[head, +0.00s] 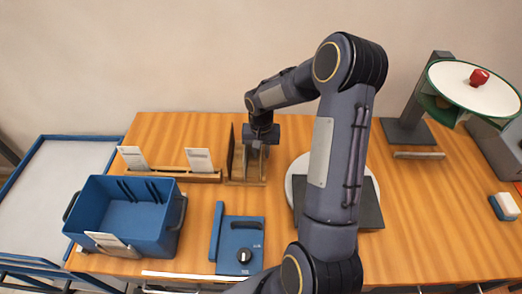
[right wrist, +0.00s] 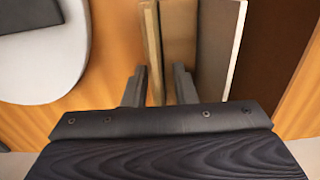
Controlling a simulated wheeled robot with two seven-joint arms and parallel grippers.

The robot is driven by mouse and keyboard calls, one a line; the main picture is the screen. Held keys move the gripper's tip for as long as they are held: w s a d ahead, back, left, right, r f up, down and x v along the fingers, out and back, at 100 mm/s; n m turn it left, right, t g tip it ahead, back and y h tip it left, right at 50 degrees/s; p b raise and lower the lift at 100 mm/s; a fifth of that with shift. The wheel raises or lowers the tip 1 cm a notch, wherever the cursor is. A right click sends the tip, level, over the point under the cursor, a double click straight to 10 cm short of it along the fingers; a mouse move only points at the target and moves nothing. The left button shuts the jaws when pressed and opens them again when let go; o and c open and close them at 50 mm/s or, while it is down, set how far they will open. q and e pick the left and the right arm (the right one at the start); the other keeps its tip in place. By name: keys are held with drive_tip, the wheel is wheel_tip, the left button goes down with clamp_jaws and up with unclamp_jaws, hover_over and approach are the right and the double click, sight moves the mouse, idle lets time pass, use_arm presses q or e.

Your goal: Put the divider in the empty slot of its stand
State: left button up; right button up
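The wooden divider stand (head: 246,183) is on the table left of centre in the head view, with a dark upright panel (head: 230,150) at its left side. My right gripper (head: 258,150) points down over the stand's right part. In the right wrist view, its two fingers (right wrist: 160,82) are apart, with wooden board edges (right wrist: 152,45) between and beyond them. A grey-faced board (right wrist: 220,48) and a dark brown panel (right wrist: 272,50) stand to their right. I cannot tell whether the fingers touch a board, or which board is the divider. My left gripper is not in view.
A blue bin (head: 130,215) and a wooden card rack (head: 195,177) stand left of the stand. A blue box with a knob (head: 240,245) is in front. A white disc (head: 292,190) with a dark block is close on the right, partly behind my arm.

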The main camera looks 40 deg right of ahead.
wheel_tip(320, 180, up, 3)
drive_tip(key=shift+r+p, duration=0.2)
drive_tip(key=shift+p, duration=0.75)
wheel_tip(320, 180, up, 8)
drive_tip(key=shift+r, duration=0.1)
drive_tip(key=s+a+r+n+t+y, duration=0.1)
drive_tip(key=s+a+r+n+t, duration=0.2)
drive_tip(key=s+a+r, duration=0.6)
drive_tip(key=s+a+n+t+y, duration=0.2)
drive_tip(key=s+a, duration=0.6)
drive_tip(key=s, duration=0.4)
drive_tip(key=shift+s+f+n+t+y, duration=0.2)
drive_tip(key=shift+s+n+t+y, duration=0.15)
drive_tip(key=shift+n, duration=0.35)
drive_tip(key=shift+w+a, duration=0.1)
